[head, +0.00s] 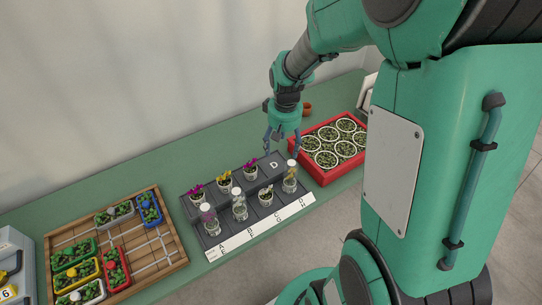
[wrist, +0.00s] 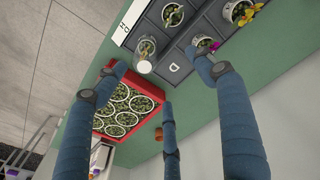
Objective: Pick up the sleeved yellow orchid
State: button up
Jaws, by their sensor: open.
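The sleeved yellow orchid (head: 290,178) stands upright in a clear sleeve with a pale top, at the right end of the grey tray's front row. In the wrist view the sleeved plant (wrist: 146,52) shows from above, between the left and right fingers and beyond their tips. My gripper (head: 281,149) is open and empty above the tray's right end, near the D plate (head: 274,164). Its spread fingers fill much of the wrist view (wrist: 158,78). No finger is seen touching the orchid.
The grey tray (head: 187,211) holds other orchids, including a sleeved purple one (head: 209,219) and an unsleeved yellow one (head: 266,196). A red crate (head: 323,180) of round pots stands close on the right. A wooden frame (head: 172,262) with coloured boxes lies left.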

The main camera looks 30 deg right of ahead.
jog(key=g, duration=0.1)
send_over(291, 168)
jog(key=w+d, duration=0.2)
jog(key=f, duration=0.8)
jog(key=shift+s+a+f+p, duration=0.1)
jog(key=shift+a+f+p, duration=0.1)
jog(key=shift+f+p, duration=0.1)
jog(key=shift+f+b, duration=0.5)
jog(key=shift+f, duration=3.8)
jog(key=shift+a+f+b, duration=0.1)
jog(key=shift+f+b, duration=0.3)
jog(key=shift+f, duration=2.2)
grip_shut()
